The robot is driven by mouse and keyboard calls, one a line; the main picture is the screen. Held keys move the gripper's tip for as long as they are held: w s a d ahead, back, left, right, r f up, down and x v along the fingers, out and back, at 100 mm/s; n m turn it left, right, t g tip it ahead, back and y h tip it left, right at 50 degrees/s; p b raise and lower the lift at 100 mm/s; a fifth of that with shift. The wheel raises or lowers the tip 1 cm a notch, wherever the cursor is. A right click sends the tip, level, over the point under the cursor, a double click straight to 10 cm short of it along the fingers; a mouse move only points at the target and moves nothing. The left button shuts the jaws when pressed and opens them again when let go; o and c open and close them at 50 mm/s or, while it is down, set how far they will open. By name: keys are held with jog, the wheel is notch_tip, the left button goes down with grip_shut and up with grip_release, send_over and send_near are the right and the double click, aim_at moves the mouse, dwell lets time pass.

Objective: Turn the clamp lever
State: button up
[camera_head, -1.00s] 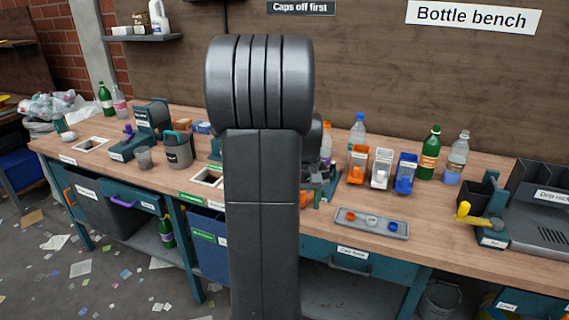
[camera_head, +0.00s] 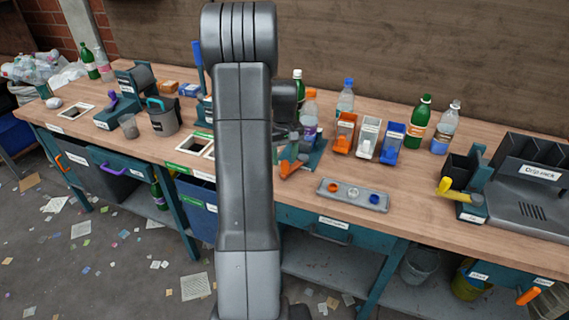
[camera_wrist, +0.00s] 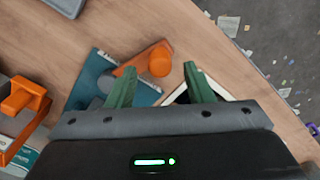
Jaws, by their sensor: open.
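The clamp lever (camera_wrist: 133,67) is orange with a round knob (camera_wrist: 160,63) at its end, in the wrist view. It is joined to a teal base plate (camera_wrist: 84,82) on the bench. In the head view the orange lever (camera_head: 290,167) shows just right of my arm, partly hidden. My gripper (camera_wrist: 160,68) is open, with two green fingers. The knob appears between the fingertips in the wrist view, without clear contact; the height gap cannot be told. My arm hides much of the clamp in the head view.
An orange dispenser (camera_head: 344,133) stands right of the clamp, beside white and blue ones. A grey tray (camera_head: 340,199) with coloured caps lies in front. Bottles stand behind. The yellow-handled device (camera_head: 470,204) and drip rack (camera_head: 545,166) are farther right. A bench opening lies left of my arm.

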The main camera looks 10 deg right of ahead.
aim_at(284, 162)
jog(key=shift+f, duration=1.95)
grip_shut()
